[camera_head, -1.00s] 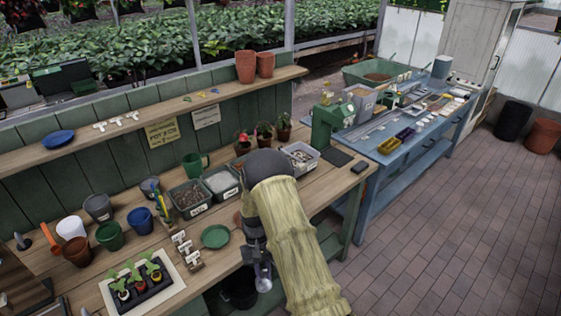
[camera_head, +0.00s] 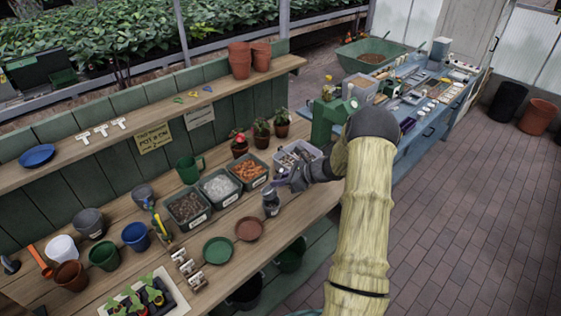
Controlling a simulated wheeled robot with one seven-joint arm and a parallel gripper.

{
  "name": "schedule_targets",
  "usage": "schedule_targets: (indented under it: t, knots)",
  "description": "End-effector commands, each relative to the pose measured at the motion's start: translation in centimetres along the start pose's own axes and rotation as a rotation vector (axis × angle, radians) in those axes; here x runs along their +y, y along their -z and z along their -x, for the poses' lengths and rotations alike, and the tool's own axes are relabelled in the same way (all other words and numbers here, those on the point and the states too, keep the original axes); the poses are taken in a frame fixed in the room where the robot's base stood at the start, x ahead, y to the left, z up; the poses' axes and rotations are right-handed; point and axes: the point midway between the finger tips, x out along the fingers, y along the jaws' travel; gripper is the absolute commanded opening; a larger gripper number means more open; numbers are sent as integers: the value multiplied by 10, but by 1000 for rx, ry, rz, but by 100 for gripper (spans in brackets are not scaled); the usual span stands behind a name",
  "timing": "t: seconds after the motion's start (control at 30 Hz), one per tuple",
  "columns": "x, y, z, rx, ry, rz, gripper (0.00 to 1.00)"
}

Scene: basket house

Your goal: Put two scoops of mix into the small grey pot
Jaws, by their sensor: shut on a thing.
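My gripper (camera_head: 283,187) is over the right part of the potting bench, shut on a metal scoop (camera_head: 271,204). The scoop hangs low in front of the bins; its contents cannot be made out. A bin of dark brown mix (camera_head: 188,223) stands left of a bin of white grains (camera_head: 220,202) and a bin of orange pieces (camera_head: 250,186). Two grey pots stand to the left: a smaller-looking one (camera_head: 143,196) behind and a larger-looking one (camera_head: 90,223) farther left. I cannot see inside either pot clearly.
White (camera_head: 61,249), terracotta (camera_head: 71,275), green (camera_head: 104,256) and blue (camera_head: 135,237) pots crowd the bench's left. Green (camera_head: 217,251) and terracotta (camera_head: 249,229) saucers lie in front of the bins. A shelf (camera_head: 115,128) runs above.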

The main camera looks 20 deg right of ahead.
Motion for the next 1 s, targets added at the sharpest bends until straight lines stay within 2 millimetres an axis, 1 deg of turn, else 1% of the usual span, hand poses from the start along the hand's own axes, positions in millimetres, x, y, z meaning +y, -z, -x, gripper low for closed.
schedule_targets:
  t: [0.03,0.1,0.27,0.83,0.93,1.0]
  knots:
    - [-9,-4,10,-18,49,-29,0]
    - [-18,-6,18,-33,99,-57,0]
    - [-25,-7,24,-45,135,-76,0]
    - [-24,-7,22,-44,131,-73,0]
    - [-17,-1,17,-45,122,-72,0]
    - [-8,6,9,-46,110,-68,0]
